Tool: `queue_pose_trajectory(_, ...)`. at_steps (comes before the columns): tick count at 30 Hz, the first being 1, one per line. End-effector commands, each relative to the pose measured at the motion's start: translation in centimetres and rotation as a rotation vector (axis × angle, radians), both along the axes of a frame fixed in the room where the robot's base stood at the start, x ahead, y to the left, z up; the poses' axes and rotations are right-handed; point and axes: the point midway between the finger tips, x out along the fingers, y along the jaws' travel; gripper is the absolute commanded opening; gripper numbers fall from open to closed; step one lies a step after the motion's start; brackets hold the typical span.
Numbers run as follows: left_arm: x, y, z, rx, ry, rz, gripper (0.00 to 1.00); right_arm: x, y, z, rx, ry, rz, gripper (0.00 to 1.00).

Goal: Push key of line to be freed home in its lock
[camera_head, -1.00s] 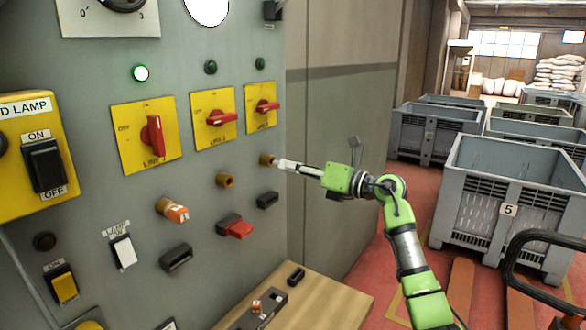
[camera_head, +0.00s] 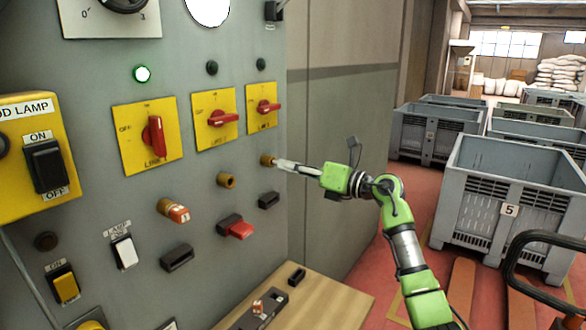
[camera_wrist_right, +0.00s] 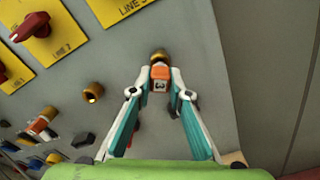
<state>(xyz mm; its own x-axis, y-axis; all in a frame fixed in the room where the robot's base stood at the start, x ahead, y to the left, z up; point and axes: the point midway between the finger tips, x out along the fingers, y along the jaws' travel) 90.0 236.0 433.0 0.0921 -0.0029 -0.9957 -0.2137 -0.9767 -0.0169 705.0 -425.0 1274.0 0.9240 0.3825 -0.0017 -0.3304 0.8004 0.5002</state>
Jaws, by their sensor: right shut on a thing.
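A grey panel (camera_head: 110,190) carries three yellow switch plates, with a brass lock below each. My right gripper (camera_head: 281,164) is at the rightmost brass lock (camera_head: 267,160), under the LINE 3 switch (camera_head: 265,107). In the right wrist view my gripper (camera_wrist_right: 160,84) is shut on an orange key (camera_wrist_right: 160,72) with a white label I cannot read. The key points at the brass lock (camera_wrist_right: 159,56) and meets it; how deep it sits is hidden. The middle lock (camera_head: 227,180) is empty. Another orange key (camera_head: 174,211) sits in the left lock. My left gripper is out of view.
The LINE 1 handle (camera_head: 154,136) is vertical; the other two are horizontal. A wooden shelf (camera_head: 330,300) below holds a dark tray with a small orange and white item (camera_head: 258,307). Grey crates (camera_head: 510,190) stand right.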

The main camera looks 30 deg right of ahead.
Motion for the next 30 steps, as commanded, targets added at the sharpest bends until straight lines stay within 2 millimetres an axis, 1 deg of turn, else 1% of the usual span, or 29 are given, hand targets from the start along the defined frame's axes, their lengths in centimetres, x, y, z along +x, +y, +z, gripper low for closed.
queue_pose_trajectory(11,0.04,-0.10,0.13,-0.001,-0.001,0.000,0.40,0.48,0.20,0.04,0.000,0.000,0.000,0.00)
queue_pose_trajectory(30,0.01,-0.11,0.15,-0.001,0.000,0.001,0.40,0.61,0.23,0.05,0.000,0.000,0.000,0.00)
